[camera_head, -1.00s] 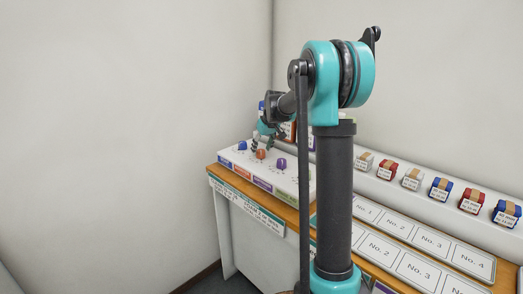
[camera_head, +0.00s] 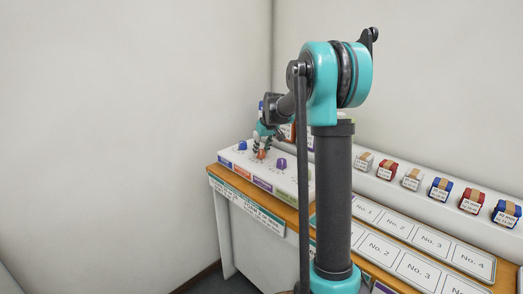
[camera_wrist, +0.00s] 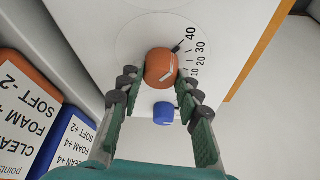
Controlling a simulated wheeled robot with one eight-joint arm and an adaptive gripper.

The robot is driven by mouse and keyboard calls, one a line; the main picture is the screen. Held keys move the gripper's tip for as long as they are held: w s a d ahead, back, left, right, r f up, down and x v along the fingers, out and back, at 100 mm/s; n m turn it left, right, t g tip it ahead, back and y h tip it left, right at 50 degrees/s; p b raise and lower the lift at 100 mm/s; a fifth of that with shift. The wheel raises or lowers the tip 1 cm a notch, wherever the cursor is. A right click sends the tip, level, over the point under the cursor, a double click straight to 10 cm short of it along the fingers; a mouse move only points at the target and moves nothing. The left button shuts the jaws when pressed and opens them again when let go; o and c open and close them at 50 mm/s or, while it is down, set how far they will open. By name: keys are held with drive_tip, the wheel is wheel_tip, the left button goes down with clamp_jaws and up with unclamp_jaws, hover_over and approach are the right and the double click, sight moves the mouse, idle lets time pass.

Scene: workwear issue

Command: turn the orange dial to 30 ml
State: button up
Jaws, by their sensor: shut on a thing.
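The orange dial (camera_head: 261,156) sits on the white sloped panel (camera_head: 233,157), between a blue dial (camera_head: 242,145) and a purple dial (camera_head: 281,163). In the head view my gripper (camera_head: 262,146) is small and partly covers the dial.
The blue dial (camera_wrist: 163,113) lies close, between my fingers in the wrist view. An orange box (camera_wrist: 25,95) and a blue box (camera_wrist: 68,148) stand at left there.

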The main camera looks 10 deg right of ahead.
drive_tip(key=m+h, duration=0.1)
drive_tip(key=m, duration=0.3)
drive_tip(key=shift+a+m+h, duration=0.1)
drive_tip(key=shift+m+h, duration=0.3)
drive_tip(key=o, duration=1.2)
drive_tip(key=shift+c, duration=0.2)
drive_tip(key=v, duration=1.2)
drive_tip(key=shift+s, duration=0.3)
drive_tip(key=shift+f, duration=0.1)
